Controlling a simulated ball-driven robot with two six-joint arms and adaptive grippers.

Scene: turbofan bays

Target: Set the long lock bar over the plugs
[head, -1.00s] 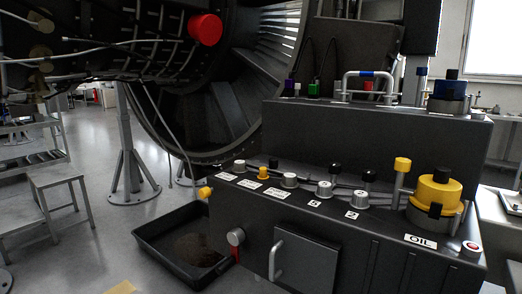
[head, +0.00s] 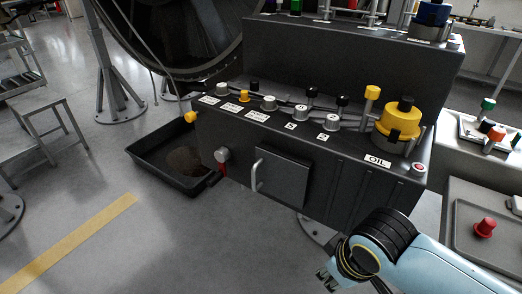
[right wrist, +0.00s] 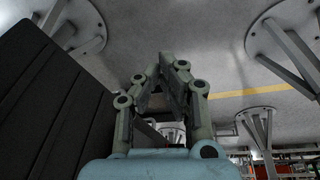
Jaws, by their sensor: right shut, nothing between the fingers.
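A row of plugs, such as a grey one (head: 269,103), a grey one (head: 301,111) and a yellow one (head: 244,96), stands on the front ledge of the dark console. Black knobs (head: 343,101) stand behind them. I cannot tell for sure which part is the long lock bar. The lower part of a light metal handle (head: 372,14) shows on the upper shelf, cut off by the top edge. My right gripper (head: 325,280) is low in front of the console, clear of the plugs. In the right wrist view its fingers (right wrist: 172,62) meet, empty. My left gripper is out of view.
A yellow OIL cap (head: 400,118) and a red button (head: 418,168) are at the ledge's right end. A door handle (head: 256,176) juts from the console front. A black drip tray (head: 148,158) lies on the floor. Side benches (head: 478,215) stand at right.

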